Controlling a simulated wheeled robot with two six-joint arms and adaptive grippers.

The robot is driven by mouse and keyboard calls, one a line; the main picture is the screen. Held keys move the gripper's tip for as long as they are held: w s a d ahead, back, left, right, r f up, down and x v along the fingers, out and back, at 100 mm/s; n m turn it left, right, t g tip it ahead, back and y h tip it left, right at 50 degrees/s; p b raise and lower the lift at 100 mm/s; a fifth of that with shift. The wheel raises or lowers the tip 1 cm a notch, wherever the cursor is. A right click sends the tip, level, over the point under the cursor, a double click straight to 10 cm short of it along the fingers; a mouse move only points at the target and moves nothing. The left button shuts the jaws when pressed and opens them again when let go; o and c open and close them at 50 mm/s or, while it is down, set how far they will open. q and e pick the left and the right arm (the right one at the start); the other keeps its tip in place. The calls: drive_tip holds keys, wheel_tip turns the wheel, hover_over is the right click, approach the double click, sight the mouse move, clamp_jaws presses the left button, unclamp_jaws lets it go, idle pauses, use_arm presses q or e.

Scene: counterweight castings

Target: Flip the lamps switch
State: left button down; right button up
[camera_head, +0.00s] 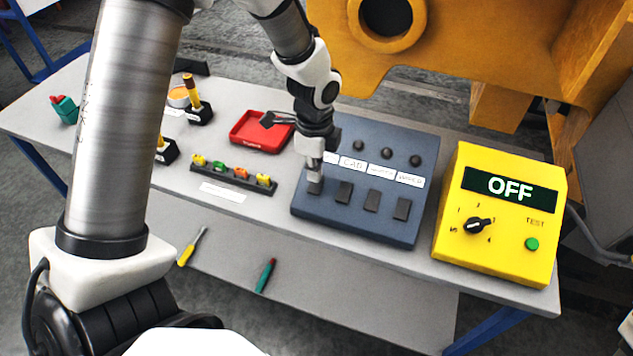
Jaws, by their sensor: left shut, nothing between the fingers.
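A blue-grey switch panel (340,222) lies on the table, with a row of dark switches, round knobs behind them and white labels between. One label reads CAB (352,164); those to its right are too small to read surely, and the leftmost label is partly hidden by my gripper. I cannot tell which label reads lamps. My left gripper (314,186) points down, shut and empty, with its tips at the leftmost switch (314,188). The tips seem to touch or hover just over that switch. The other switches (372,201) stand free. My right gripper is not in view.
A yellow tester (500,262) reading OFF stands right of the panel. A red tray (247,138) lies behind my gripper, and a dark rack (232,180) with coloured pieces lies left of the panel. Two tools (265,275) lie in front. A large orange casting (450,50) stands behind.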

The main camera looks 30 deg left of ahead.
sight(314, 188)
use_arm(q)
drive_tip(key=shift+f+b, duration=0.75)
drive_tip(key=shift+f, duration=0.75)
idle(0.5)
drive_tip(key=shift+s, duration=0.1)
wheel_tip(314, 188, up, 7)
drive_tip(key=p, duration=0.7)
drive_tip(key=shift+r+p, duration=0.1)
drive_tip(key=shift+p, duration=0.3)
